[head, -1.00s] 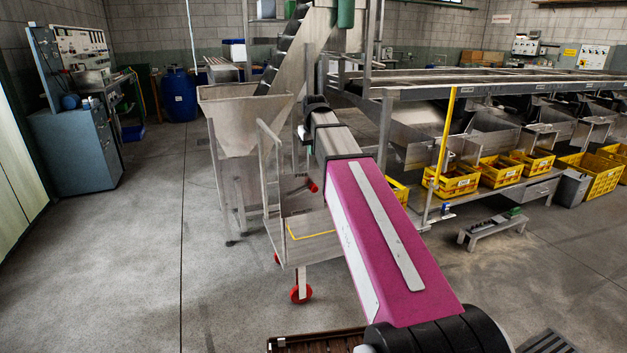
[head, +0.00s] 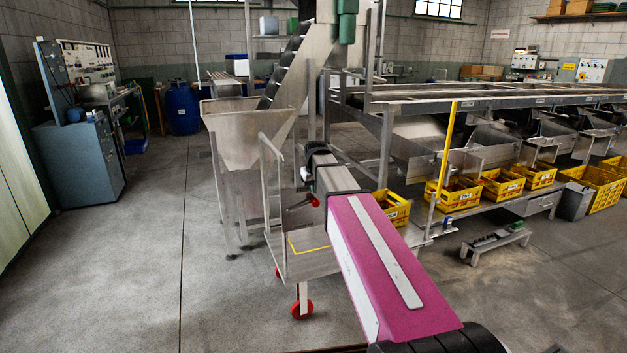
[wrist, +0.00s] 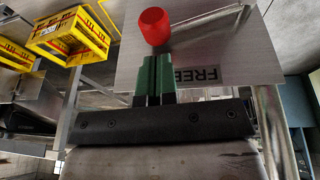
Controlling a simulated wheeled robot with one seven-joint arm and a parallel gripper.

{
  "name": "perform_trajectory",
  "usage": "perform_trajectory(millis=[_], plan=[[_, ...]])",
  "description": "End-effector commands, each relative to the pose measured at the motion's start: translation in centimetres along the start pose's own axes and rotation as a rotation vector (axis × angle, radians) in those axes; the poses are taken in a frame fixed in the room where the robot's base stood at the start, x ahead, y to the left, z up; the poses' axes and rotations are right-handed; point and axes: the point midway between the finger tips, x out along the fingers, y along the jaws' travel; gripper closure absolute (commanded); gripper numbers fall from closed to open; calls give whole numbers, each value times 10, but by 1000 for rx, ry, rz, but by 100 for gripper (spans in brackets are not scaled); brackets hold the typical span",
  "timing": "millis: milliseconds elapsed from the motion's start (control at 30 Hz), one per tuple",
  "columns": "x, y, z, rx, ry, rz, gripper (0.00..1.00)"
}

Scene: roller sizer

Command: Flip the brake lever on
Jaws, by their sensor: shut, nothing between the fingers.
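The brake lever shows its red knob (wrist: 154,26) in the wrist view, just beyond the tips of my gripper (wrist: 156,60). In the head view the red knob (head: 315,201) sits at the end of a dark lever on the metal cart (head: 312,264), beside my arm. My gripper's green fingers are shut together and point at the knob. I cannot tell whether they touch it. In the head view my arm hides the gripper.
The cart has a red wheel (head: 302,309) and stands before a metal hopper (head: 246,130). To the right are yellow crates (head: 452,196) under the sizer frame and a low metal step (head: 495,243). Open floor lies at the left.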

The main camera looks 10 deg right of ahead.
Motion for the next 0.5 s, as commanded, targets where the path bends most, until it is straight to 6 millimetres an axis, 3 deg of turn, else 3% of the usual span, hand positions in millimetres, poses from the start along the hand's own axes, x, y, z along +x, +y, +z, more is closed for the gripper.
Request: perform_trajectory(millis=[200,500], plan=[[19,2,6,0,0,0,100],[23,3,7,0,0,0,100]])
